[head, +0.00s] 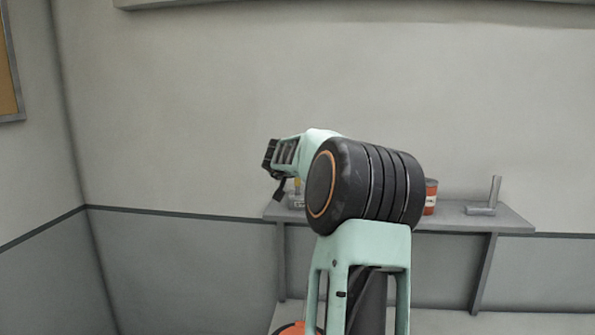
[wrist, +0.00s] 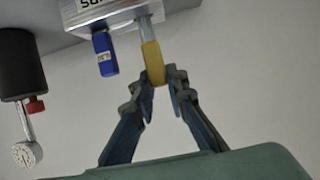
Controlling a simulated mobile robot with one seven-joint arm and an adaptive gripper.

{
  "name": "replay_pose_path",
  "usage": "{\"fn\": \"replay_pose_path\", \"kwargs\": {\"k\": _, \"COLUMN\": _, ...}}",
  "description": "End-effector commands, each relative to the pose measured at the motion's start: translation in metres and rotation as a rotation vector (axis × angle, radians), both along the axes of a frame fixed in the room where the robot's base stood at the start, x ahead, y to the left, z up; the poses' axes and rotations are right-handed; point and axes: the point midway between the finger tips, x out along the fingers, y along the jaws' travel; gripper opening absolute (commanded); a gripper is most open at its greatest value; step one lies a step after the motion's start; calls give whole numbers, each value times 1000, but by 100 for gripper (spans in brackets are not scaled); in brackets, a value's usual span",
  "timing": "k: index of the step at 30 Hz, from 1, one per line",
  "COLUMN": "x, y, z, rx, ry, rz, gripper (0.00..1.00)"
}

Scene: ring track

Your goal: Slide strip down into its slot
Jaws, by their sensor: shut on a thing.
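A metal strip (wrist: 148,32) with a yellow grip end (wrist: 154,63) lines up with a silver block (wrist: 100,12) that carries upside-down lettering in the wrist view. The strip's bare part meets the block's edge; how deep it sits cannot be told. My gripper (wrist: 161,80) is shut on the yellow end, one finger on each side. The block's slot is not visible.
A blue labelled piece (wrist: 104,54) stands out of the block close beside the strip. The grey wall shelf (head: 510,218) also holds a red can (head: 431,197) and a grey angled piece (head: 484,208).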

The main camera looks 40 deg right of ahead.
Motion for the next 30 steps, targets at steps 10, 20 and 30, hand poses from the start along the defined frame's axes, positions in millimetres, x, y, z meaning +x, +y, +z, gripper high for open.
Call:
{"fn": "replay_pose_path", "kwargs": {"k": 10, "x": 0, "y": 0, "z": -9, "rx": -1, "ry": 0, "rz": 0, "gripper": 0}}
{"fn": "replay_pose_path", "kwargs": {"k": 20, "x": 0, "y": 0, "z": -18, "rx": 0, "ry": -1, "rz": 0, "gripper": 0}}
{"fn": "replay_pose_path", "kwargs": {"k": 30, "x": 0, "y": 0, "z": -24, "rx": -1, "ry": -1, "rz": 1, "gripper": 15}}
